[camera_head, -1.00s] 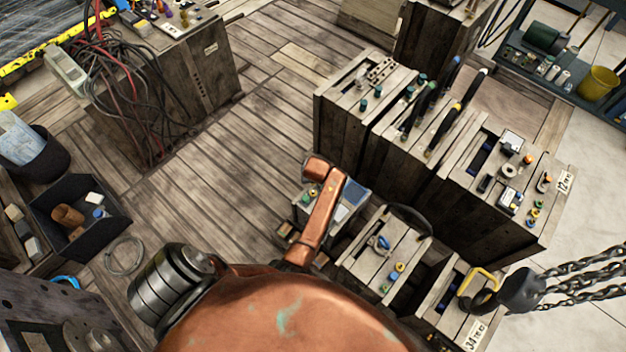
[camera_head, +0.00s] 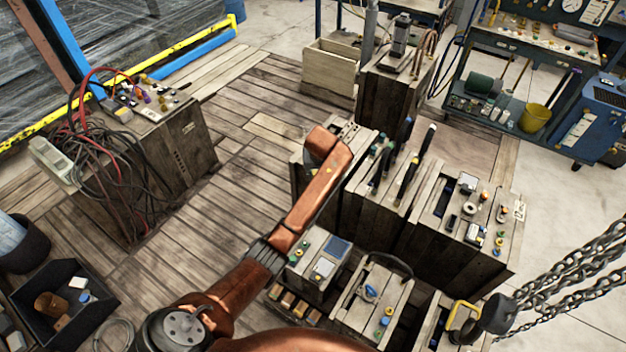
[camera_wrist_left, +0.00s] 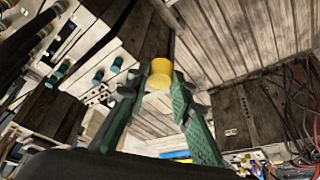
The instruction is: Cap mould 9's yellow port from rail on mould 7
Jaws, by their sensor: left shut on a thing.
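My left gripper (camera_wrist_left: 155,105) has green fingers closed on a yellow cap (camera_wrist_left: 160,74), held at the fingertips in the left wrist view. In the head view my copper arm reaches up to the middle, and its gripper is hidden behind the arm. Wooden moulds stand in a row at right; one with dark upright handles (camera_head: 383,190) is just right of the arm. The mould labelled 12 (camera_head: 462,215) has several small coloured fittings on top. I cannot read a 7 or a 9 on any mould. My right gripper is not in view.
A mould draped with red and black cables (camera_head: 175,150) stands at left. A black bin (camera_head: 62,300) holds small items at lower left. Chains and a hook (camera_head: 497,315) hang at lower right. Smaller moulds (camera_head: 372,300) stand front centre. The plank floor between is clear.

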